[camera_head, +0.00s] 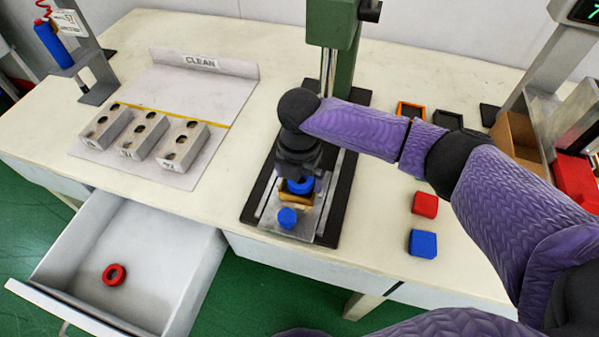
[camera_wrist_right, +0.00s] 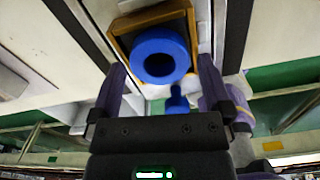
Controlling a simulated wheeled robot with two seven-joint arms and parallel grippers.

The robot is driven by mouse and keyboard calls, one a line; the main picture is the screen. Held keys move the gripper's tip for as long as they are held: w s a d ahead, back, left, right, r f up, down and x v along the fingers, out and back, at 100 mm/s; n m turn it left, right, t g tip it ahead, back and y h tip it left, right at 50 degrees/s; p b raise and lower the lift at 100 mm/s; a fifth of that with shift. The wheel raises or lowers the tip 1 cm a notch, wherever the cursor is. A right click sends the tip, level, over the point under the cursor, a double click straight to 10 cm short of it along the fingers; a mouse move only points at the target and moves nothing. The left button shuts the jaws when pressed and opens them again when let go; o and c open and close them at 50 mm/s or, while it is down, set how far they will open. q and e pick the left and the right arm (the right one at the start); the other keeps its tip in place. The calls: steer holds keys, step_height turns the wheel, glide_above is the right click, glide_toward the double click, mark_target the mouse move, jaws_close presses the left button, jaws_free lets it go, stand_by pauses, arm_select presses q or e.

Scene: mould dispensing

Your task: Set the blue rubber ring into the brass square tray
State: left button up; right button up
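The blue rubber ring (camera_head: 301,187) shows just below my right gripper (camera_head: 298,172). In the right wrist view the ring (camera_wrist_right: 160,56) lies ahead of the fingertips of that gripper (camera_wrist_right: 162,72), with a narrow gap to each finger, so the gripper looks open. The brass square tray (camera_head: 297,202) is on the machine's base plate. My left gripper is not in view.
A blue knob (camera_head: 287,218) stands in front of the tray. The green press column (camera_head: 338,60) rises behind. Red (camera_head: 425,204) and blue (camera_head: 423,243) blocks lie to the right. An open drawer (camera_head: 150,235) holds a red ring (camera_head: 114,275). Grey blocks (camera_head: 143,138) stand left.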

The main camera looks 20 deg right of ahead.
arm_select(q)
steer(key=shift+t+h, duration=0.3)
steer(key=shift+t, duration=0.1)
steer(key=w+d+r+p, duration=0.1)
steer(key=p, duration=0.1)
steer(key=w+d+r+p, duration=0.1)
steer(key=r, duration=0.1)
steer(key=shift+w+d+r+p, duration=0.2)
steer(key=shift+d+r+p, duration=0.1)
steer(key=shift+p, duration=0.1)
arm_select(e)
step_height(320, 180, up, 10)
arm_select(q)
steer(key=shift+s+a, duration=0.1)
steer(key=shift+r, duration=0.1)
